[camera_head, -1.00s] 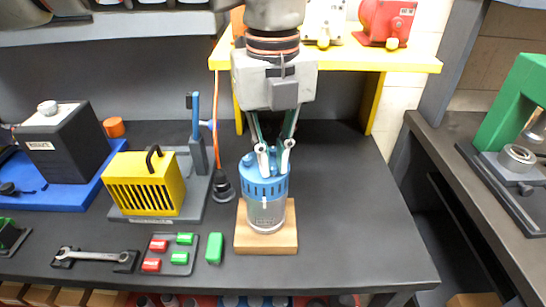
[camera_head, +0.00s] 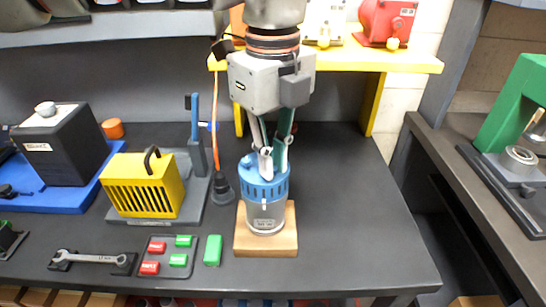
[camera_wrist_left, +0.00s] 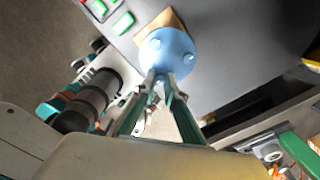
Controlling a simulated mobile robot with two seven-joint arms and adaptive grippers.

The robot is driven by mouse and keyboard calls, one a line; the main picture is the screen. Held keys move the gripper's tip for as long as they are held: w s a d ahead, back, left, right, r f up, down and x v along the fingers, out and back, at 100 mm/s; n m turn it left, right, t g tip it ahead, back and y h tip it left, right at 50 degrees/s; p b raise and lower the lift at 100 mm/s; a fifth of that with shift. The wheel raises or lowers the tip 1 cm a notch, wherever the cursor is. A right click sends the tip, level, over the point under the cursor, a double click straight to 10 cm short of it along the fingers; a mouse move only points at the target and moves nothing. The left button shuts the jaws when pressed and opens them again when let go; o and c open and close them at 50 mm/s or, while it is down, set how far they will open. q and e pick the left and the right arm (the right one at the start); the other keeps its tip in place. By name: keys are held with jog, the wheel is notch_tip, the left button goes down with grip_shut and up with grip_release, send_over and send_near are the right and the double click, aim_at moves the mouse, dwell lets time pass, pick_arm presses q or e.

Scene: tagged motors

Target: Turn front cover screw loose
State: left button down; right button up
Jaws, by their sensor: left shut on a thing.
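The motor (camera_head: 266,212) stands upright on a wooden block (camera_head: 280,246) near the front of the dark table. It has a grey body and a blue top cover (camera_head: 250,180). My left gripper (camera_head: 273,163) points down at the cover, its fingers close together at the cover's top. In the left wrist view the gripper (camera_wrist_left: 163,84) has its fingertips at the near edge of the round blue cover (camera_wrist_left: 168,50), where small round screw heads show. The fingers are shut on a screw there, which they mostly hide. My right gripper is not in view.
A yellow slotted box (camera_head: 147,188), a wrench (camera_head: 92,258) and a tray with red and green blocks (camera_head: 165,258) are left of the motor. A yellow shelf (camera_head: 400,64) stands behind. The table right of the motor is clear.

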pick_arm(q)
jog(key=shift+s+a+f, duration=0.1)
jog(key=shift+f, duration=0.2)
jog(key=c, duration=2.1)
grip_release()
jog(key=shift+c, duration=0.2)
jog(key=shift+o, duration=0.3)
jog(key=shift+r, duration=0.1)
jog(key=shift+r, duration=0.3)
notch_tip(320, 180, up, 12)
jog(key=shift+f, duration=0.25)
